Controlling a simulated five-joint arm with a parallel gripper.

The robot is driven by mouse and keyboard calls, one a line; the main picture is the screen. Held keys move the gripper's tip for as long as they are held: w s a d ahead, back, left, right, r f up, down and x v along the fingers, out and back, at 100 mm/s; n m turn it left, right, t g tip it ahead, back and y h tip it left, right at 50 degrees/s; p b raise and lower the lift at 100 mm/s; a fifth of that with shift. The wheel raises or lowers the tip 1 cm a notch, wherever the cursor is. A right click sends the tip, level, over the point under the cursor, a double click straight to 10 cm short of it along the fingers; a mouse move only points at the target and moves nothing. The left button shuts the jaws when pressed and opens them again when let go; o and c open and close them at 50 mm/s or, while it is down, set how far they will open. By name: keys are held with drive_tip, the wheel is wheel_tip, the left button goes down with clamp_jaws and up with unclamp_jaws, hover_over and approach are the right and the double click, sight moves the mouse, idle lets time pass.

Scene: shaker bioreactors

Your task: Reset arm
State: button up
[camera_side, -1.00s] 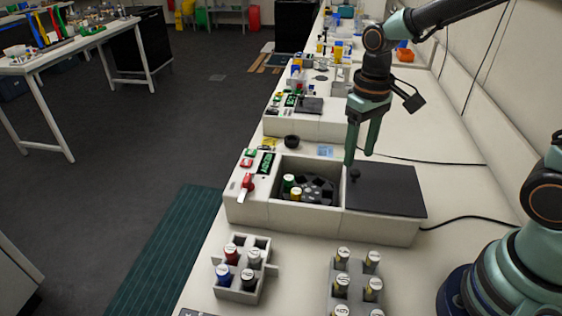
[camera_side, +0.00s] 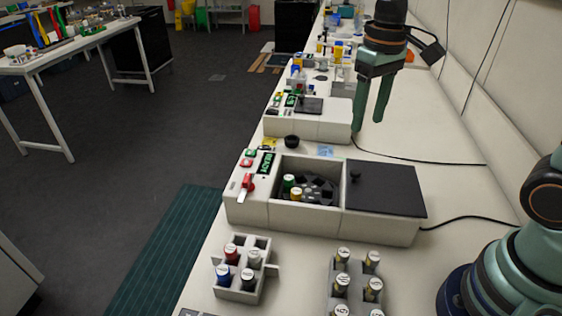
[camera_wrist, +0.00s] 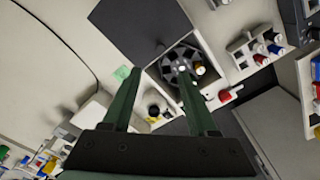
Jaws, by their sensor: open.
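My gripper (camera_side: 371,112) is open and empty, its two green fingers hanging in the air above the bench, behind the shaker with the dark sliding lid. In the wrist view the open fingers (camera_wrist: 160,92) point toward the shaker, with nothing between them. The shaker (camera_side: 300,217) stands on the bench with its dark lid (camera_side: 385,190) slid to the right.
A grey rack (camera_side: 233,293) with red, blue and grey-capped vials stands in front, beside another rack (camera_side: 338,303) of yellowish vials. A second device (camera_side: 318,128) stands behind the shaker. Cables cross the bench at right.

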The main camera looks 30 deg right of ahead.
drive_tip(key=shift+s+d+r+t, duration=0.2)
drive_tip(key=shift+s+d+t, duration=0.2)
drive_tip(key=shift+s+t, duration=0.45)
drive_tip(key=shift+s+d+r+t, duration=0.25)
drive_tip(key=shift+s+d+t, duration=0.15)
drive_tip(key=shift+s+t, duration=0.5)
drive_tip(key=shift+s+d+r+t, duration=0.2)
drive_tip(key=shift+s+d+t, duration=0.2)
drive_tip(key=shift+s+t, duration=0.45)
